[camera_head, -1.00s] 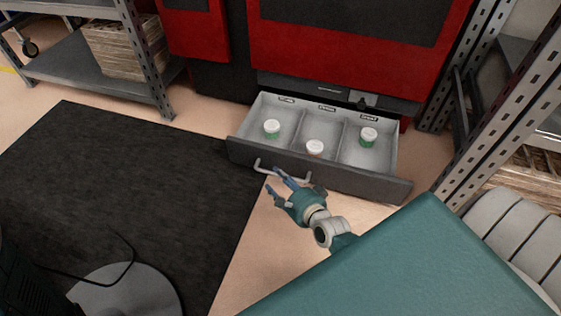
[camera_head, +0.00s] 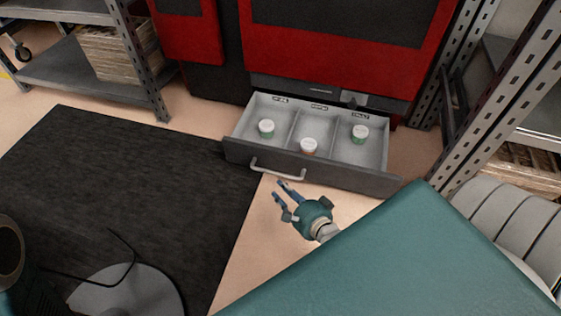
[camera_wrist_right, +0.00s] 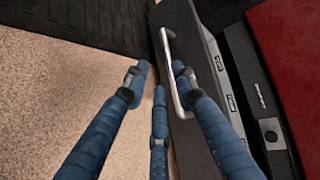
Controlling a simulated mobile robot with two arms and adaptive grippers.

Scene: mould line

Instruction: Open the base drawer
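The base drawer (camera_head: 350,178) is pulled out from the bottom of the red and black machine (camera_head: 330,50), and its grey inside shows in the head view. Its pale bar handle (camera_head: 278,172) is on the left part of the dark front. My left gripper is not in view.
A metal shelf (camera_head: 75,85) is at the left and a perforated rack (camera_head: 500,95) at the right. A black mat (camera_head: 130,180) covers the floor at the left.

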